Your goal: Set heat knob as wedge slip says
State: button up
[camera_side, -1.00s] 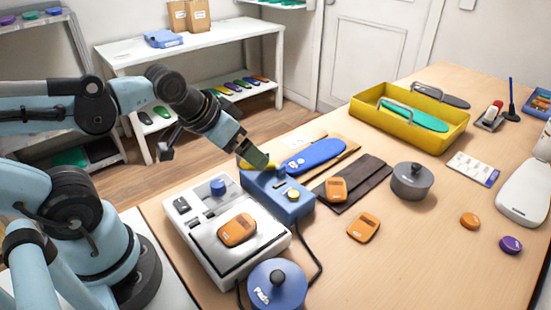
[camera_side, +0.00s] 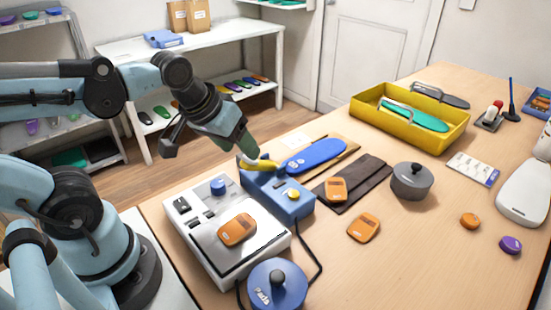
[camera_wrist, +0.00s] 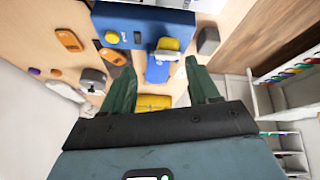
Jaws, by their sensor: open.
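The white machine (camera_side: 205,226) at the table's near left carries a blue knob (camera_side: 217,186). Behind it stands a blue box (camera_side: 277,195) with a small yellow round knob (camera_side: 293,194) and a curved yellow piece (camera_side: 262,164) at its back. My gripper (camera_side: 246,150) is open just above and beside the yellow piece; contact is unclear. In the wrist view its green fingers (camera_wrist: 163,88) are spread, with the yellow piece (camera_wrist: 168,44) beyond the tips. A white paper (camera_side: 293,141) lies behind the box; its writing is unreadable. I cannot tell which knob sets heat.
Orange devices lie on the machine (camera_side: 237,229), the dark cloth (camera_side: 337,189) and the table (camera_side: 363,227). A blue insole (camera_side: 314,156), grey pot (camera_side: 411,181) and yellow tray (camera_side: 445,129) stand farther back. A blue round-topped item (camera_side: 277,285) is in front.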

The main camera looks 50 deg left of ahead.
aim_at(218, 183)
jog(key=s+a+r+n+g, duration=0.3)
jog(key=n+g, duration=0.3)
jog(key=n, duration=1.1)
jog(key=shift+s+a+f, duration=0.1)
jog(key=shift+s+f, duration=0.05)
jog(key=shift+f, duration=2.85)
jog(key=shift+s+f, duration=0.15)
jog(key=shift+f, duration=2.85)
jog(key=c, duration=1)
jog(key=shift+c, duration=0.2)
